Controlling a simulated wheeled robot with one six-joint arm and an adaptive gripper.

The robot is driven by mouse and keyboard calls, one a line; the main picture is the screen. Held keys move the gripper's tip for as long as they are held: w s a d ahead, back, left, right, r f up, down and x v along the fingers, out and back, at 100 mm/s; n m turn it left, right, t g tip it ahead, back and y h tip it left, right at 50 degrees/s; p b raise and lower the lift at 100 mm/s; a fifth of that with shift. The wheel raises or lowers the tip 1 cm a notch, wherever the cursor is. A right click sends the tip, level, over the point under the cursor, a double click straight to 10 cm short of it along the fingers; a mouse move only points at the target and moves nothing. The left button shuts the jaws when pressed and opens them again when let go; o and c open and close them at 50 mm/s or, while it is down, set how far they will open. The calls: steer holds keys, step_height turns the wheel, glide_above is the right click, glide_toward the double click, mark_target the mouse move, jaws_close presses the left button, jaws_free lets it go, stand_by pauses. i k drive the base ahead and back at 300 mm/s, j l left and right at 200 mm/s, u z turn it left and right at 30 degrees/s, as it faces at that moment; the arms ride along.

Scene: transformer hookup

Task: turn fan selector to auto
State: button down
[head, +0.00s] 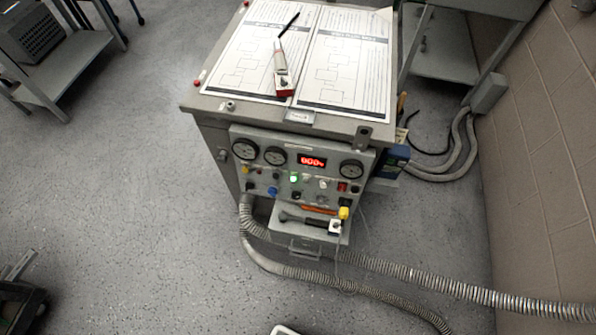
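The transformer cabinet (212,125) stands in the middle of the head view, with a control panel (285,142) on its front face. The panel carries gauges (243,149), a red digital display (312,161), a lit green lamp (294,178), a blue knob (272,191), a pale knob (322,184), a small yellow control (245,170) and a red switch (342,186). The labels are too small to read, so I cannot tell which control is the fan selector or where it points. My gripper is not in view.
A shelf (295,226) below the panel holds tools and a yellow-ended item (344,212). Papers (345,60) and a red-and-white tool (283,75) lie on top. Ribbed conduits (400,272) cross the floor. A block wall (540,150) stands right.

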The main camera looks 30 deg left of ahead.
mark_target(248, 186)
steer(key=j+u, duration=0.15)
steer(key=u, duration=0.2)
steer(key=j+u, duration=0.2)
steer(key=u, duration=0.15)
steer(key=i+j+u, duration=0.1)
steer(key=u, duration=0.25)
